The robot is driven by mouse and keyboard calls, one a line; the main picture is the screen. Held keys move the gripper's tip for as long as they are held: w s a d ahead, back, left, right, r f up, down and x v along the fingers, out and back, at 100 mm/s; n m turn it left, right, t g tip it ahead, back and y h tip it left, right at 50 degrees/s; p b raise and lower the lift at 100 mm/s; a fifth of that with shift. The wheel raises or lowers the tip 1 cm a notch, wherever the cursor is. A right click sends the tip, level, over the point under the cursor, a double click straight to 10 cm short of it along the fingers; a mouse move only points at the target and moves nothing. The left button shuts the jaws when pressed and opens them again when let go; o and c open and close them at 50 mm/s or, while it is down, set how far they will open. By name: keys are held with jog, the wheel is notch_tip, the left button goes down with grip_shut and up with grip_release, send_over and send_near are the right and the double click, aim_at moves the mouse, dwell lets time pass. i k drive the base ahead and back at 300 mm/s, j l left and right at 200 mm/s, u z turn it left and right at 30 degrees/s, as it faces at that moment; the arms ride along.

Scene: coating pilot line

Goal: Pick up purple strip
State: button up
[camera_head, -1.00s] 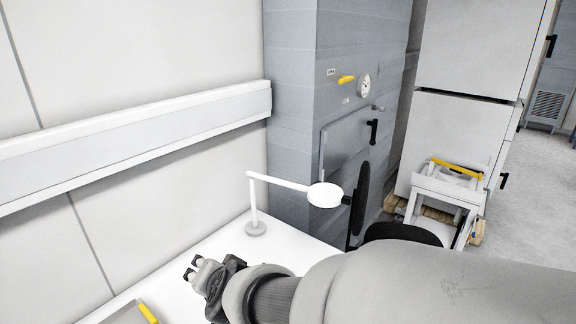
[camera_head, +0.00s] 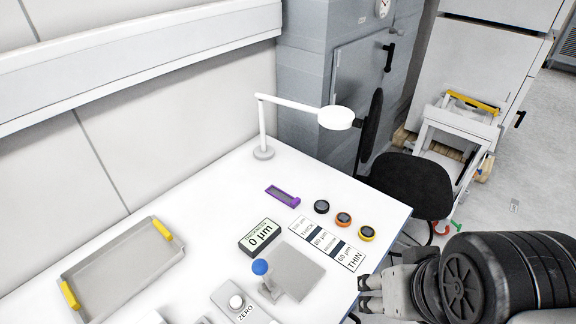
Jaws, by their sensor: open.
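The purple strip (camera_head: 283,195) lies flat on the white table (camera_head: 205,207), behind the black gauge display and left of several round pucks. It looks like a purple frame with a dark middle. My gripper (camera_head: 364,293) is at the lower right, by the table's right edge, pointing left. It is open and empty, apart from the strip and to its lower right.
A gauge display (camera_head: 260,237) reading 0 µm, a label card (camera_head: 327,243) and a blue-knobbed stand (camera_head: 262,268) stand near the strip. A tray (camera_head: 118,268) with yellow handles is at left. A white lamp (camera_head: 336,117) reaches over the back. A black chair (camera_head: 412,186) stands right.

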aim_at(293, 203)
jog(key=u, duration=0.6)
jog(key=i+l+u, duration=0.1)
jog(key=l+u, duration=0.3)
jog(key=i+l+u, duration=0.1)
jog(key=l+u, duration=0.55)
jog(key=u, duration=0.15)
jog(key=l+u, duration=0.4)
jog(key=k+l, duration=0.1)
jog(key=l, duration=0.3)
jog(key=k+l, duration=0.1)
jog(key=l, duration=0.3)
jog(key=u, duration=0.05)
